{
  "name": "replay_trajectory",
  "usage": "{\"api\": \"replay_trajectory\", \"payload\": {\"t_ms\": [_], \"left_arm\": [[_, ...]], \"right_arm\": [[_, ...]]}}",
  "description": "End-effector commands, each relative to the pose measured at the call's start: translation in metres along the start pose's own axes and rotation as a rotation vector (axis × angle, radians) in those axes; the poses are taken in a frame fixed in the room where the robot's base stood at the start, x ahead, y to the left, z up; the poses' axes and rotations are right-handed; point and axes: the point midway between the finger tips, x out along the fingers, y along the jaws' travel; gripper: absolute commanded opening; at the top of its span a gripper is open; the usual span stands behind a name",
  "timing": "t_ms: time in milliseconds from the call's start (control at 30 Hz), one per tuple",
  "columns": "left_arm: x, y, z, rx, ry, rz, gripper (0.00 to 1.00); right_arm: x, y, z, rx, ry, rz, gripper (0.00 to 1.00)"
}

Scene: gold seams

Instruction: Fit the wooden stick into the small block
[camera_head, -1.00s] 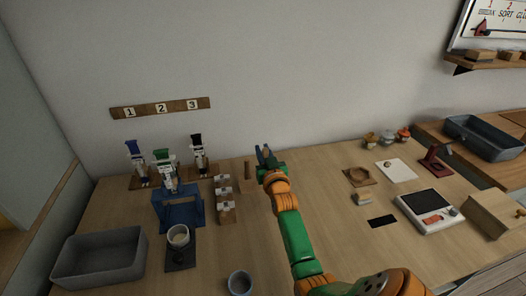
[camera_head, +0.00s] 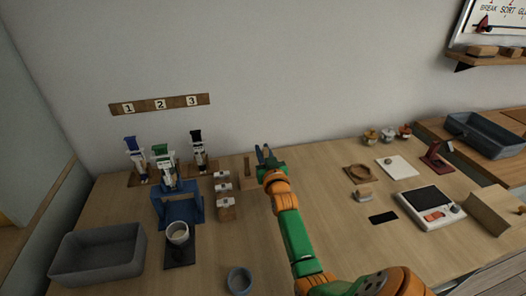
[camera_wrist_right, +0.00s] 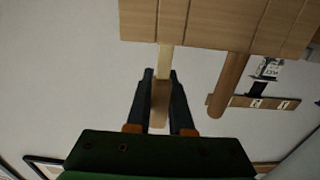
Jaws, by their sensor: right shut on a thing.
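My right gripper (camera_head: 265,154) is at the back of the table, near the wall. In the right wrist view, its two dark fingers (camera_wrist_right: 158,105) are shut on a brown wooden piece (camera_wrist_right: 159,102), which looks like the wooden stick. A paler, narrow strip (camera_wrist_right: 165,60) shows in line with it, towards the table edge; I cannot tell whether they are one piece. A small wooden block (camera_head: 363,195) with a greyish top lies on the table to the right; I cannot tell whether it is the task's block. My left gripper is not in view.
A wooden upright (camera_head: 247,166) stands close left of my gripper; a round-ended rod (camera_wrist_right: 228,85) shows in the wrist view. Left are small blocks with white tops (camera_head: 223,187), a blue stand (camera_head: 178,207) and a grey bin (camera_head: 97,255). A scale (camera_head: 430,209) stands right.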

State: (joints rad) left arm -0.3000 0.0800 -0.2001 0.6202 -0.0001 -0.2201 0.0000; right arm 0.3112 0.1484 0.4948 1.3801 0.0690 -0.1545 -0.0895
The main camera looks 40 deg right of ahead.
Motion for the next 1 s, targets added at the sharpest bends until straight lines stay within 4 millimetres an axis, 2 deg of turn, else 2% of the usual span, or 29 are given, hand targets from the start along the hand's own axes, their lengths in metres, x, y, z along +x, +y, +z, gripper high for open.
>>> {"api": "replay_trajectory", "payload": {"t_ms": [467, 500, 600, 1000], "left_arm": [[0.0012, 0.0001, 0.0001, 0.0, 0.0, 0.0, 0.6], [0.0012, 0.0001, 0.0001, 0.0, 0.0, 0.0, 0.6], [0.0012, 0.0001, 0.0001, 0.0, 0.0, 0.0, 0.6], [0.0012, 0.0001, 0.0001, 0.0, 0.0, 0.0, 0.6]], "right_arm": [[0.0, 0.0, 0.0033, -0.001, 0.0, 0.0, 0.0], [0.0, 0.0, 0.0033, -0.001, 0.0, 0.0, 0.28], [0.0, 0.0, 0.0033, 0.0, 0.0, 0.0, 0.55], [0.0, 0.0, 0.0034, 0.0, 0.0, 0.0, 0.55]]}}
